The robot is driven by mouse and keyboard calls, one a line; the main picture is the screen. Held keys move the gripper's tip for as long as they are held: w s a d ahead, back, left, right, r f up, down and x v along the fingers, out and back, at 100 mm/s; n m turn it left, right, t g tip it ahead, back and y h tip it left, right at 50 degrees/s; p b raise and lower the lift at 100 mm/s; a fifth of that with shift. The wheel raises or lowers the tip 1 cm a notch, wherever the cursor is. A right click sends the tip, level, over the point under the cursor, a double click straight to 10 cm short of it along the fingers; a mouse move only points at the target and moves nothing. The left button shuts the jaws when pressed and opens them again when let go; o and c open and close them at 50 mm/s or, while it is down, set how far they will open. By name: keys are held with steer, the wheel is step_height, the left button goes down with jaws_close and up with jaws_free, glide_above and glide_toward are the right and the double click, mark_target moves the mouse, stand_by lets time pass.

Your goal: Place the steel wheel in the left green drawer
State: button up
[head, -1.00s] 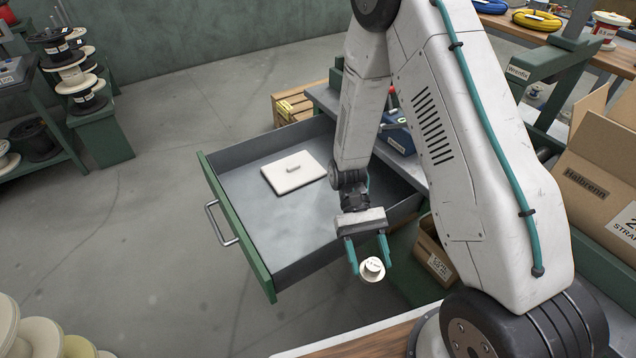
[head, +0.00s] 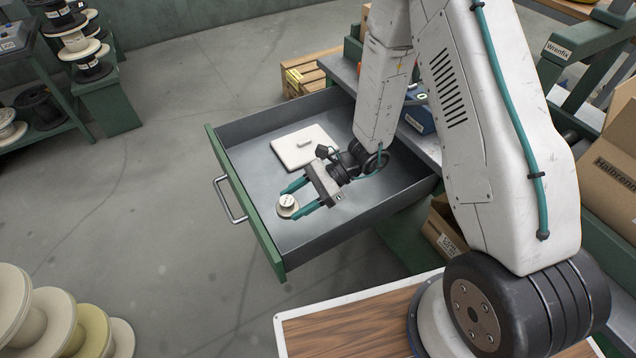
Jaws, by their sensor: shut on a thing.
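The green drawer (head: 214,137) is pulled open, with a green front, a metal handle and a grey inside. A flat cream block with a small knob (head: 301,147) lies on its floor toward the back. My gripper (head: 295,203) is over the drawer near its green front, with its teal fingers pointing left. It is shut on a small round cream and grey wheel (head: 287,205) with a pale raised hub. The wheel appears inside the drawer's outline; I cannot tell whether it touches the drawer floor.
The drawer's right part (head: 350,215) is bare. Pale spools (head: 55,325) stand at the lower left. A wooden board with a white edge (head: 345,325) is in front, and cardboard boxes (head: 612,165) stand at the right.

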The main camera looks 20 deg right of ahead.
mark_target(299, 225)
step_height(299, 225, down, 9)
steer(key=shift+r, duration=0.1)
stand_by(0.3)
steer(key=o, duration=1.1)
steer(key=shift+o, duration=0.2)
